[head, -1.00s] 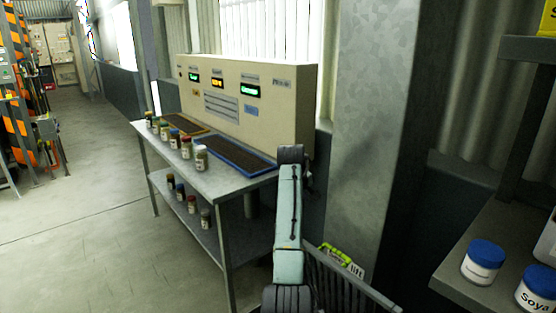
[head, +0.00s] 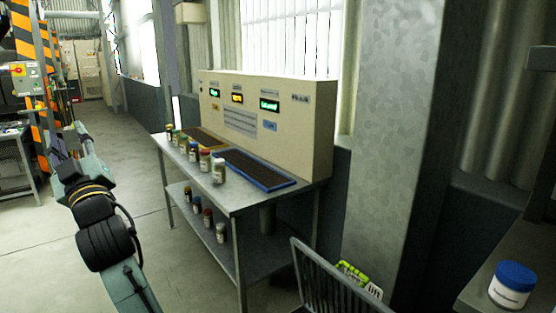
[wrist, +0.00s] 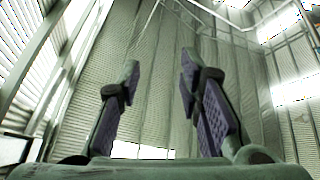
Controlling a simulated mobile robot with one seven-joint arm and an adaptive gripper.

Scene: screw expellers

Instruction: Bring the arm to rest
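My arm shows at the lower left of the head view, with its end pointing up and away over the floor. My gripper (head: 68,143) is at the far end of the arm, left of the bench and apart from it. In the wrist view my gripper (wrist: 160,80) has its two purple-padded fingers spread wide with nothing between them. Beyond the fingers are only corrugated walls and roof beams.
A metal bench (head: 238,195) holds several jars (head: 205,161), two dark trays and a beige panel (head: 262,110) with lit displays. A grey basket (head: 325,282) is at lower centre. A blue-lidded tub (head: 512,284) stands at right. The aisle floor (head: 135,165) is open.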

